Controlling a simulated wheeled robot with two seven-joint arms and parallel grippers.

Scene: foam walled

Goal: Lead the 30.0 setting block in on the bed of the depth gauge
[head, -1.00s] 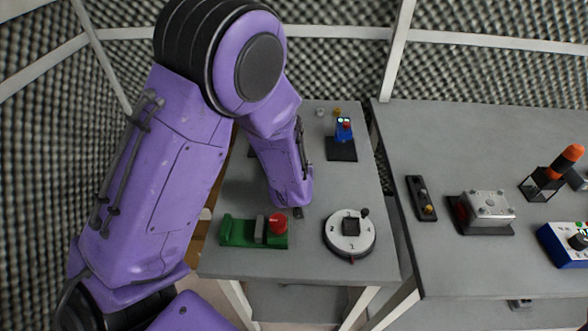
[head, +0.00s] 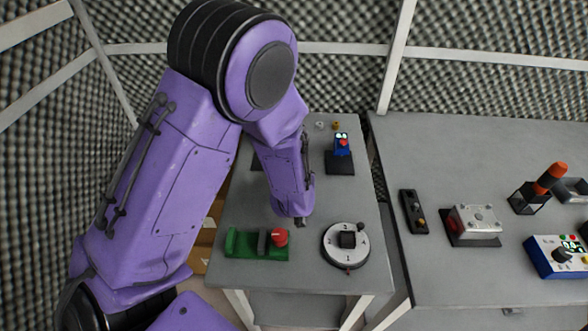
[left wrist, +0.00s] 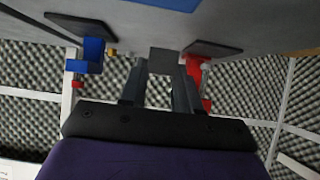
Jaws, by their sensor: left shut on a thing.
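My left gripper (left wrist: 160,88) is shut on a small grey block (left wrist: 163,62), seen between its fingertips in the left wrist view; I take this as the setting block. In the head view the left gripper (head: 299,221) is low over the left table, behind the green fixture and the round dial; the block is not clear there. A blue device (head: 342,146) on a black plate stands farther back, also seen in the left wrist view (left wrist: 92,54). A red device (left wrist: 194,68) on another black plate is mostly hidden by my arm in the head view. Which is the depth gauge, I cannot tell.
A green fixture (head: 243,243) with a red knob and a round white dial (head: 346,245) stand near the left table's front. The right table holds a metal box (head: 475,221), a dark strip (head: 413,212) and a blue control box (head: 556,256).

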